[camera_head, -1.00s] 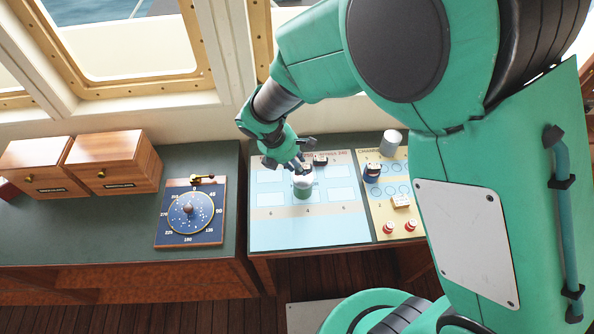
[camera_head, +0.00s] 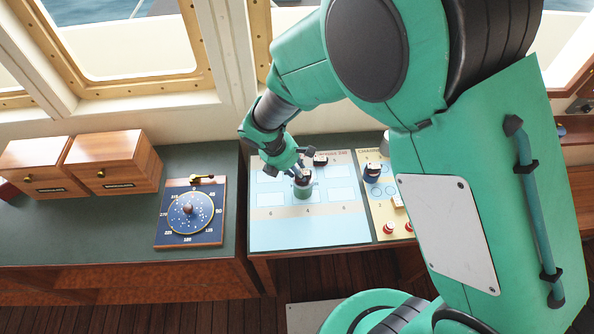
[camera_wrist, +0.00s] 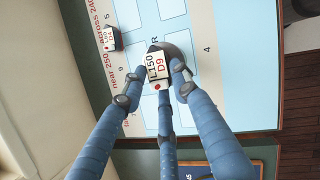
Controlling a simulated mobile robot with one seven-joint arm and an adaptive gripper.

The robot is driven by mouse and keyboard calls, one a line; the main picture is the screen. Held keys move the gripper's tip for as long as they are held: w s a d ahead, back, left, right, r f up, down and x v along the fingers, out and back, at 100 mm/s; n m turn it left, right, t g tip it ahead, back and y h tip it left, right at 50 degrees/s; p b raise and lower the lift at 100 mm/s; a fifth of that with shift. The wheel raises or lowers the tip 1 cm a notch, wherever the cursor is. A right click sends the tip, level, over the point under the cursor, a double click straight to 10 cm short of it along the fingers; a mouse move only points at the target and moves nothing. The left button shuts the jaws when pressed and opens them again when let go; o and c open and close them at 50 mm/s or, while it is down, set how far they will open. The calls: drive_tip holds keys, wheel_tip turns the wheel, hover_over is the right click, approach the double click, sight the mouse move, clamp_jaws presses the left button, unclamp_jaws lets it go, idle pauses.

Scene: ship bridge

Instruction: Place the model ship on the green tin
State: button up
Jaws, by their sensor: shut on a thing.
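The model ship, a small dark-hulled block with a white top marked L150 D9 (camera_wrist: 159,68), is between the fingers of my gripper (camera_wrist: 160,88). In the head view the ship (camera_head: 305,178) shows dark at the fingertips of my gripper (camera_head: 300,170), right over the green tin (camera_head: 303,192). The tin stands upright on the pale blue chart panel. In the wrist view the tin's round grey top (camera_wrist: 182,48) shows partly behind the ship. The ship looks roughly level and at the tin's top; I cannot tell if its base touches.
Another small labelled ship (camera_head: 320,160) stands at the panel's back edge. A yellow panel (camera_head: 386,205) on the right holds a dark ship (camera_head: 372,169) and red-based pieces. A compass board (camera_head: 190,213) and wooden drawer boxes (camera_head: 113,161) are left. The panel's front (camera_head: 310,231) is clear.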

drive_tip(key=shift+f, duration=0.1)
drive_tip(key=o, duration=1)
drive_tip(key=p+v, duration=0.1)
drive_tip(key=v, duration=1.1)
